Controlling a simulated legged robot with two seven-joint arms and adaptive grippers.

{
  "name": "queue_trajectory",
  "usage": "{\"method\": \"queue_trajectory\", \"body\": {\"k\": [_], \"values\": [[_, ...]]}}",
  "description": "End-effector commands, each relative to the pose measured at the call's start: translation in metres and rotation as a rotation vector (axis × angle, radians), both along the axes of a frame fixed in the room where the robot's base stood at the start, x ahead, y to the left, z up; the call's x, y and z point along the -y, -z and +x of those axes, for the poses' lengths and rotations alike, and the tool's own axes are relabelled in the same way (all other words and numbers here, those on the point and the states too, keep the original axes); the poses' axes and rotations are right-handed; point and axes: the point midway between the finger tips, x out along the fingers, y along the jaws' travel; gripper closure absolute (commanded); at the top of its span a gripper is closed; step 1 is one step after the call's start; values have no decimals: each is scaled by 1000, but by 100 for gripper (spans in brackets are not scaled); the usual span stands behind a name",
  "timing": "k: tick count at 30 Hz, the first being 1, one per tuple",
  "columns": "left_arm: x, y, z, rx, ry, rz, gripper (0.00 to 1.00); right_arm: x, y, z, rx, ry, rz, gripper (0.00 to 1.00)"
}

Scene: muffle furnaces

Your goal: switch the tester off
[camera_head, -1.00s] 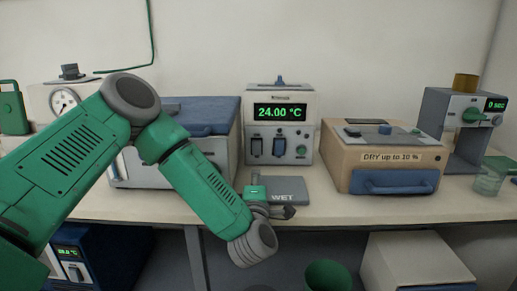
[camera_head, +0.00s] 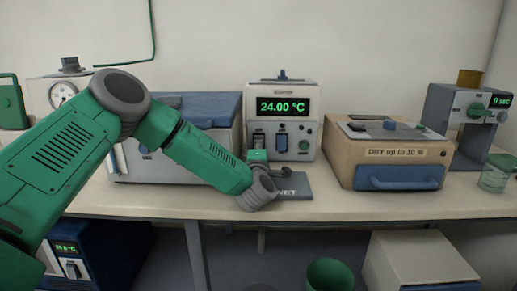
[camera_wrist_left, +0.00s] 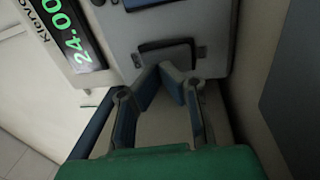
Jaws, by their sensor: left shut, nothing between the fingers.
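The likely tester is a white box with a green 24.00 °C display (camera_head: 282,107) at the middle of the bench; I cannot read a tester label. My left gripper (camera_head: 258,156) is at the box's lower left front. In the left wrist view its fingers (camera_wrist_left: 170,78) are shut and empty, tips just by a dark rocker (camera_wrist_left: 167,54); I cannot tell whether they touch it. My right gripper is out of view.
A grey WET plate (camera_head: 297,187) lies below the gripper. A blue-lidded furnace (camera_head: 205,108) is left, behind my arm. The bench front is clear.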

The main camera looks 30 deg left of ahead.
Motion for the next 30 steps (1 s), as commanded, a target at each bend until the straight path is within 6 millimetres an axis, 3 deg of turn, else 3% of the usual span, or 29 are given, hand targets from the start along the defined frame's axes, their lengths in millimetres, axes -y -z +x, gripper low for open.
{"method": "queue_trajectory", "body": {"k": [15,21,30], "values": [[-6,-2,10,-1,1,-2,100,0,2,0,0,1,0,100],[-11,-10,16,-66,-1,-41,100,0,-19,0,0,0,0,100],[-10,-3,16,-62,0,-37,100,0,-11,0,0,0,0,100]]}}
